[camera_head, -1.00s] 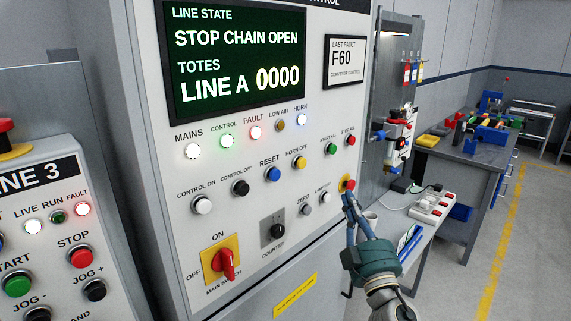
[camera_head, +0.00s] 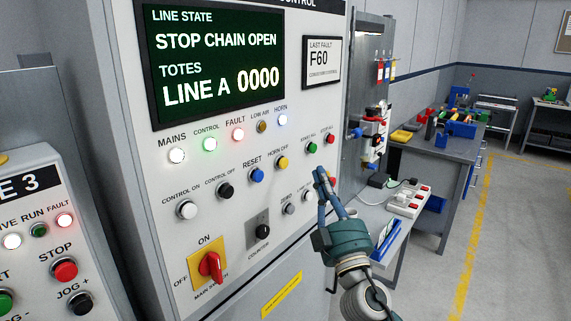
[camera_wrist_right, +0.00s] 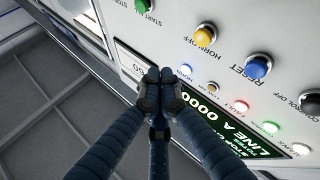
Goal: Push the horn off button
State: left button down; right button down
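The horn off button (camera_head: 281,163) is a yellow push button on the grey control panel (camera_head: 225,190), under its HORN OFF label. In the right wrist view the yellow button (camera_wrist_right: 205,36) is right of and above the fingertips. My right gripper (camera_head: 321,174) is to the right of the button in the head view, apart from it. The fingertips partly hide a red button low on the panel. The horn lamp (camera_head: 282,119) glows bluish white. My left gripper is not in view.
The blue reset button (camera_head: 257,175) is left of the yellow one; the green start all button (camera_head: 311,147) is to its right. A red main switch (camera_head: 210,266) sits lower left.

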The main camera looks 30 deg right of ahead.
aim_at(284, 163)
jog(key=w+a, duration=0.2)
jog(key=w, duration=0.4)
jog(key=shift+a+b, duration=0.25)
jog(key=shift+b, duration=0.05)
dwell(1.2)
jog(key=shift+w+a, duration=0.15)
jog(key=shift+w, duration=0.25)
jog(key=shift+w+a+b, duration=0.3)
jog(key=shift+w+b, duration=0.2)
jog(key=shift+w, duration=0.2)
dwell(1.0)
jog(key=shift+s, duration=0.1)
jog(key=shift+s+d, duration=0.25)
jog(key=shift+s, duration=0.25)
jog(key=shift+s+d, duration=0.2)
jog(key=shift+s, duration=0.3)
